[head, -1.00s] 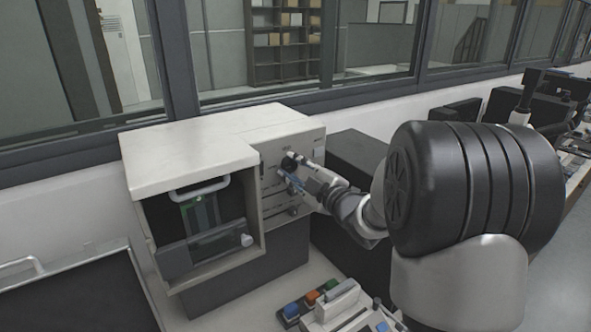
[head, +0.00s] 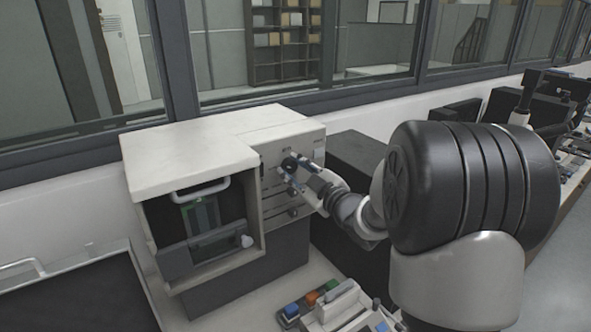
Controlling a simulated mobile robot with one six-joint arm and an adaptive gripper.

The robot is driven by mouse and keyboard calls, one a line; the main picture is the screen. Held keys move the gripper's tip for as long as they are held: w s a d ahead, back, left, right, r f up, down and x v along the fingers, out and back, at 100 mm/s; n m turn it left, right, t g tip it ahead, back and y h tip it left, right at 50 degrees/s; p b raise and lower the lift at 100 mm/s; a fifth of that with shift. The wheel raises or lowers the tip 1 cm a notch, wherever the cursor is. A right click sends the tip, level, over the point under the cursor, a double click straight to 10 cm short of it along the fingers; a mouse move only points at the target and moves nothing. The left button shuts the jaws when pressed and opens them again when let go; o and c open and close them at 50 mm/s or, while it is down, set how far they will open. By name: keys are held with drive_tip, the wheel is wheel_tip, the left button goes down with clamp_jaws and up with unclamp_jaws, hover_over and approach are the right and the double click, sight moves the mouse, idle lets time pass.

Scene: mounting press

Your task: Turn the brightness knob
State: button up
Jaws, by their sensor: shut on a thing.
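The white press machine (head: 185,153) stands on the bench, with a control panel (head: 271,183) on its right front. A dark round knob (head: 289,164) sits on the upper part of this panel. My gripper (head: 291,169) is at the panel, its fingers closed around the knob. The fingertips and part of the knob's edge are hard to make out at this size. My arm comes in from the right and hides part of the panel's right side. No mark showing the knob's angle can be seen.
A lower dark knob (head: 292,211) sits below my gripper. The machine's open bay with a handled door (head: 203,250) is to the left. A box with coloured buttons (head: 311,298) stands in front. A dark cabinet (head: 356,150) stands close behind my wrist.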

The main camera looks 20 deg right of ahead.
drive_tip(key=m+p, duration=0.2)
drive_tip(key=m, duration=0.4)
drive_tip(key=shift+m, duration=0.3)
drive_tip(key=m+p, duration=0.2)
drive_tip(key=m, duration=0.3)
drive_tip(key=shift+m, duration=0.3)
drive_tip(key=o, duration=1.1)
drive_tip(key=shift+s, duration=0.1)
drive_tip(key=s, duration=0.4)
drive_tip(key=s+d, duration=0.1)
drive_tip(key=s, duration=0.2)
drive_tip(key=s+d, duration=0.1)
drive_tip(key=s, duration=0.3)
drive_tip(key=shift+s+d, duration=0.15)
drive_tip(key=shift+s, duration=0.15)
